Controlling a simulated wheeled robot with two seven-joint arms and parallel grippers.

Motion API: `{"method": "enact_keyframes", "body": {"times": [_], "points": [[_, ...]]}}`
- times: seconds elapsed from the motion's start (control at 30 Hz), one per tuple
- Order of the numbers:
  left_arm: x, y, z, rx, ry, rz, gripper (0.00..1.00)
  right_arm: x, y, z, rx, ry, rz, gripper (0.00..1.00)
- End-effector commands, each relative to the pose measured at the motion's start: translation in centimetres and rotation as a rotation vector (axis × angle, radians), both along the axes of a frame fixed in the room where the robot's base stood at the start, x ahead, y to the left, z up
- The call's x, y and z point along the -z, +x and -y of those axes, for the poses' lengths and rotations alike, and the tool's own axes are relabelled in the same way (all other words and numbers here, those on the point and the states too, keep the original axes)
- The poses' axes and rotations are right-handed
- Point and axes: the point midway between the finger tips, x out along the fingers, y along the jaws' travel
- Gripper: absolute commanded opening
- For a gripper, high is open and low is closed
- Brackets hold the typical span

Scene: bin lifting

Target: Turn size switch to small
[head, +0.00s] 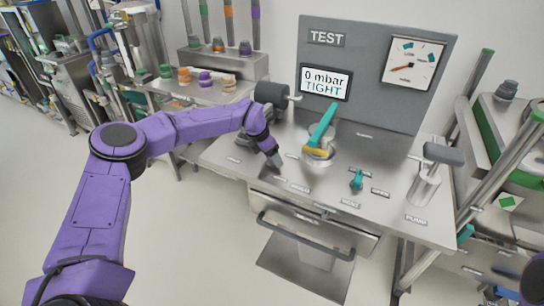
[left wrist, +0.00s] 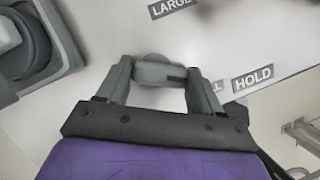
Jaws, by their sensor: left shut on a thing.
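My left gripper (head: 273,162) reaches down to the front left of the steel test bench. In the left wrist view, its two fingers (left wrist: 158,82) close on a small grey switch (left wrist: 152,70) from either side. The switch has a rounded body and a dark mark near the right finger. A LARGE label (left wrist: 170,7) lies on the panel beyond it. A HOLD label (left wrist: 252,78) lies to the right, next to a partly covered label. I cannot read a small label or tell the exact switch setting. In the head view the gripper hides the switch. My right gripper is not in view.
A teal-handled clamp (head: 320,128) stands mid-bench, with a small teal valve (head: 356,180) to its right and a grey-handled pump lever (head: 430,170) further right. The screen (head: 325,82) reads 0 mbar TIGHT. A drawer handle (head: 300,235) juts out in front.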

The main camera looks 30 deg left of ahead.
Motion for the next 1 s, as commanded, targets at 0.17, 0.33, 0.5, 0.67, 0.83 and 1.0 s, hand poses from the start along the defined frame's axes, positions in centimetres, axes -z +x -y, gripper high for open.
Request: {"method": "enact_keyframes", "body": {"times": [0.17,0.33,0.5,0.67,0.83,1.0], "points": [[0.11,0.04,-0.13,0.112,-0.002,0.000,0.36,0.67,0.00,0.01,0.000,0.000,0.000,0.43],[0.08,0.04,-0.20,0.191,0.001,0.001,0.36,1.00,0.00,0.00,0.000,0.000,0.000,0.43],[-0.02,0.05,-0.23,0.235,0.000,0.002,0.35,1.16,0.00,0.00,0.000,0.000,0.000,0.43],[-0.06,0.04,-0.24,0.253,0.001,0.001,0.36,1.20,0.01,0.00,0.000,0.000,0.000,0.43],[-0.08,0.03,-0.25,0.256,0.002,0.001,0.35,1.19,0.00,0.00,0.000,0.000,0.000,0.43],[-0.08,0.03,-0.25,0.256,0.002,0.001,0.35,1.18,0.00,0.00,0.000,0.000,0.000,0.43]]}}
